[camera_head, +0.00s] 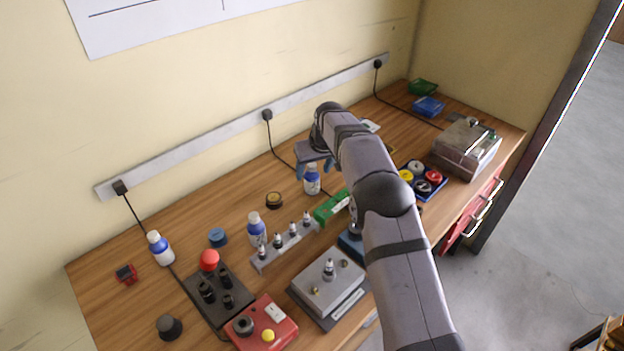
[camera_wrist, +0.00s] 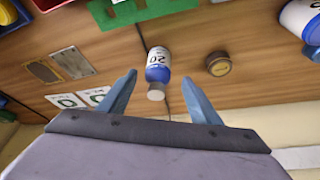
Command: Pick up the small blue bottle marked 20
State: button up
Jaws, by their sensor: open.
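The small bottle marked 20 (camera_wrist: 158,67) has a blue band, a white label and a pale cap. In the wrist view it lies between the two blue fingers of my gripper (camera_wrist: 160,92), apart from both. My gripper is open, and nothing is held. In the head view the bottle (camera_head: 312,182) stands on the table directly below my gripper (camera_head: 313,168), its cap partly hidden by the fingers.
A brass disc (camera_wrist: 218,63) lies beside the bottle. A green block (camera_head: 331,206) is in front of it, and a cable runs behind it.

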aim_at(314, 172)
jog(key=shift+f, duration=0.1)
jog(key=shift+p+x, duration=1)
jog(key=shift+p, duration=0.05)
jog(key=shift+p+x, duration=0.55)
jog(key=shift+x, duration=0.9)
jog(key=shift+w+d, duration=0.1)
jog(key=shift+w, duration=0.05)
jog(key=c, duration=1.2)
